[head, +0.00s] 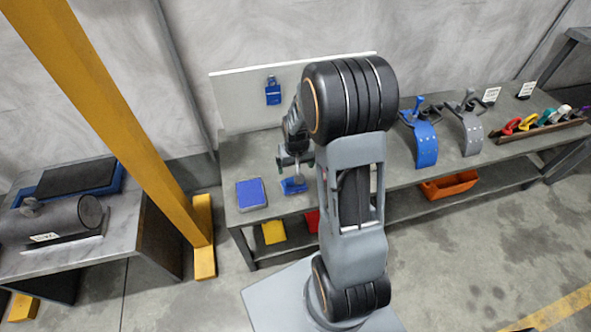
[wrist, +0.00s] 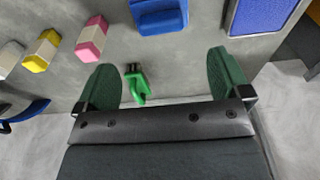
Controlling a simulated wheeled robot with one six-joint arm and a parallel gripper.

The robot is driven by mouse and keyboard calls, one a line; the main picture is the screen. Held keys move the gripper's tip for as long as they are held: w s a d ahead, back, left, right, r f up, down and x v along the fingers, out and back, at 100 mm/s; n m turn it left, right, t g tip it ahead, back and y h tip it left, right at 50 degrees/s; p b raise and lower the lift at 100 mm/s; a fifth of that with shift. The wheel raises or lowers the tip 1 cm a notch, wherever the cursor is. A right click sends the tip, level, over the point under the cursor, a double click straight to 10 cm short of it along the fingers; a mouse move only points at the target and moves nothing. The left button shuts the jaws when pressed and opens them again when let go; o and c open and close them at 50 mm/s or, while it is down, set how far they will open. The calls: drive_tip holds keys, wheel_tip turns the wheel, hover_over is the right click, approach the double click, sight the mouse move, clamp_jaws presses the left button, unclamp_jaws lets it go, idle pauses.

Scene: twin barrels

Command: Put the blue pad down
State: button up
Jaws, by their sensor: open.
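A blue block (head: 293,185), which may be the blue pad, rests on the grey bench just below my gripper in the head view. It also shows at the top of the wrist view (wrist: 158,17), beyond the fingertips and apart from them. A flat blue panel in a pale frame (head: 251,193) lies on the bench to its left; in the wrist view it is at the upper right (wrist: 262,14). My gripper (head: 295,158) is open, its green fingers (wrist: 163,78) wide apart with no block held. A small green item (wrist: 138,83) shows between the fingers, lower down.
Pink (wrist: 91,39), yellow (wrist: 41,51) and white (wrist: 10,58) blocks lie in a row beside the blue block. A pale back board (head: 240,105) carries a blue padlock-like item (head: 273,91). A yellow post (head: 120,110) stands left of the bench (head: 235,214).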

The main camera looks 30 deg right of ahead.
drive_tip(key=s+a+r+n, duration=0.1)
drive_tip(key=s+a+r, duration=0.3)
drive_tip(key=s+r, duration=0.3)
drive_tip(key=s+a+r+n+t, duration=0.1)
drive_tip(key=s+a+r, duration=0.3)
drive_tip(key=s+r, duration=0.3)
wheel_tip(320, 180, up, 2)
drive_tip(key=shift+a+r+t, duration=0.1)
drive_tip(key=shift+a+t, duration=0.15)
drive_tip(key=shift+t, duration=0.05)
